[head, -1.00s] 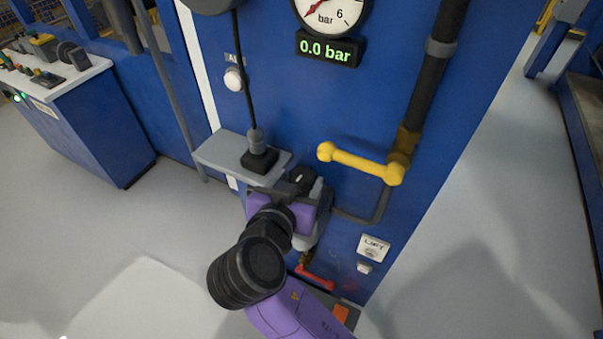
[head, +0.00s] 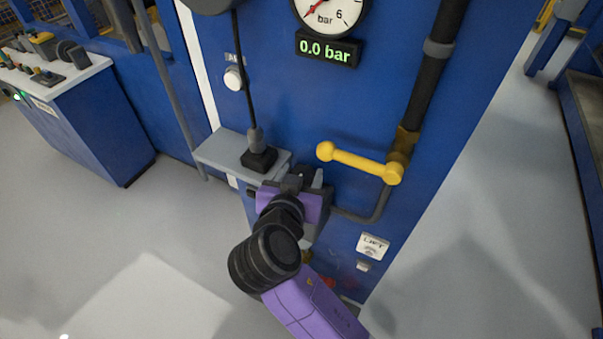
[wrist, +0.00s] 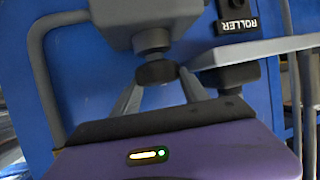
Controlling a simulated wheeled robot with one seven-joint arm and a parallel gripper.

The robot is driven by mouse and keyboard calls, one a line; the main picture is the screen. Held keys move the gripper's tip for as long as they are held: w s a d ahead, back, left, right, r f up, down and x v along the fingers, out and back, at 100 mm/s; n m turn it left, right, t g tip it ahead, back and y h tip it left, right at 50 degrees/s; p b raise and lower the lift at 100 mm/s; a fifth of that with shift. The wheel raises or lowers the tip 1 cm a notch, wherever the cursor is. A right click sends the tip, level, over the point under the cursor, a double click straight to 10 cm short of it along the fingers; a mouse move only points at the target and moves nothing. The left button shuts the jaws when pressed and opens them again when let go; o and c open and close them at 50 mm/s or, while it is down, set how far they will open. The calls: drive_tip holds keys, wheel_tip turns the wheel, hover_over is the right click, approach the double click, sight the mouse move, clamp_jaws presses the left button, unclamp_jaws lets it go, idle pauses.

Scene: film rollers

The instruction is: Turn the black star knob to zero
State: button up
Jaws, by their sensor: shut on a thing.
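The black star knob (wrist: 155,73) shows in the wrist view under a grey regulator body (wrist: 150,14). My gripper (wrist: 156,84) has one grey finger on each side of the knob and is shut on it. In the head view my purple gripper is at the panel below the grey shelf, and its body and wrist hide the knob. The round gauge (head: 331,12) is cut off by the top edge; its red needle points to the lower left. The digital display (head: 328,49) below it reads 0.0 bar.
A yellow lever (head: 358,162) sticks out right of my gripper, beside a dark vertical pipe (head: 432,75). A grey shelf (head: 222,154) with a black joystick base (head: 259,160) is just above left. A small LIFT plate (head: 372,247) is lower right. Floor at left is clear.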

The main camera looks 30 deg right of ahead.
drive_tip(key=shift+n+t+y, duration=0.3)
drive_tip(key=shift+n+t, duration=0.1)
drive_tip(key=o, duration=1.1)
drive_tip(key=shift+s, duration=0.1)
drive_tip(key=v, duration=0.7)
drive_tip(key=shift+s+a+r+b, duration=0.2)
drive_tip(key=shift+s+b, duration=0.05)
drive_tip(key=shift+b, duration=0.15)
